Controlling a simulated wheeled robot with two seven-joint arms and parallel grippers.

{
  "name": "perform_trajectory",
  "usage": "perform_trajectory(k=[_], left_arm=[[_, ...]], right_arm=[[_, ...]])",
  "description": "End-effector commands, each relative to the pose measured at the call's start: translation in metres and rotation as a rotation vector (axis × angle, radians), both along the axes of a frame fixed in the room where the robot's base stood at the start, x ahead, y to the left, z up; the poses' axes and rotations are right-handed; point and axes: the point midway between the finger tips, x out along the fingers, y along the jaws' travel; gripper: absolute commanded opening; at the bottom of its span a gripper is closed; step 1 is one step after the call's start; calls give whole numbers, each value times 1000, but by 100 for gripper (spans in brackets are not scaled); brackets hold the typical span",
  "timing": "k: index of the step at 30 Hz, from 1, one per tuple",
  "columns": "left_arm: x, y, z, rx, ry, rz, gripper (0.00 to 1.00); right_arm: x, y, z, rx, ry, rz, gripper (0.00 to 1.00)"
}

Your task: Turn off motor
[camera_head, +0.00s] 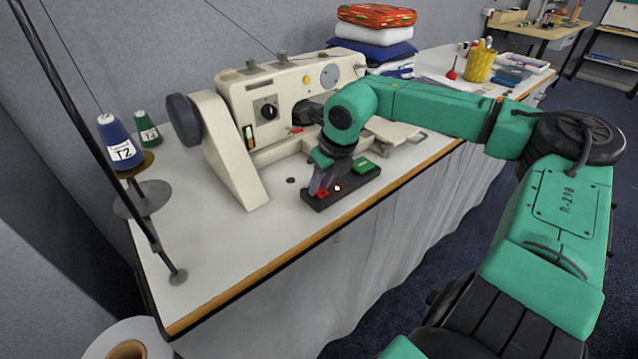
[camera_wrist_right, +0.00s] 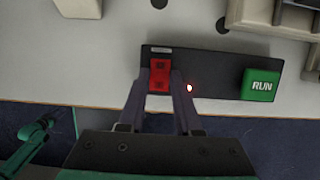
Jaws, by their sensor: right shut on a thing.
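A black switch box (camera_head: 341,190) lies on the table in front of the sewing machine. It has a red button or switch at its left end (camera_head: 322,194) and a green RUN button (camera_head: 363,166) at its right end. In the right wrist view, the red switch (camera_wrist_right: 159,77) and the green RUN button (camera_wrist_right: 261,85) show on the box (camera_wrist_right: 212,75). My right gripper (camera_wrist_right: 162,82) is at the red switch, its fingertips close on either side of it. My left gripper is not in view.
The cream sewing machine (camera_head: 275,95) stands just behind the box. Thread spools (camera_head: 118,143) on a stand are at the left. Folded cloths (camera_head: 374,33) and a yellow pencil cup (camera_head: 480,66) are farther back. The table's front left (camera_head: 215,255) is clear.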

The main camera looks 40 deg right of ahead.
Motion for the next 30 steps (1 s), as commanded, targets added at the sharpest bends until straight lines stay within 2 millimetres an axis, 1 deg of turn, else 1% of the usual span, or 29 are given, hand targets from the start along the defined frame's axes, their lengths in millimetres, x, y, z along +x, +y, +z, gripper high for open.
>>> perform_trajectory(k=[1, 10, 21, 22, 23, 24, 30], left_arm=[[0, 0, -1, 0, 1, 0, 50], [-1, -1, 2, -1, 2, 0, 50], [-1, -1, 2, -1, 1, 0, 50], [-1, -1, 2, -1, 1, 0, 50], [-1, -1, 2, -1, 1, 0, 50], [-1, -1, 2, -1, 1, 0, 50], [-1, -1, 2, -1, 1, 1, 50]], right_arm=[[0, -6, -2, -18, 28, -9, 0], [8, 1, 1, -10, 179, 6, 0], [10, 4, 1, -1, 200, 8, 0], [10, 4, 1, -1, 199, 8, 36], [10, 4, 1, -1, 199, 8, 48], [10, 4, 1, -1, 199, 8, 62], [10, 4, 1, 1, 198, 9, 62]])
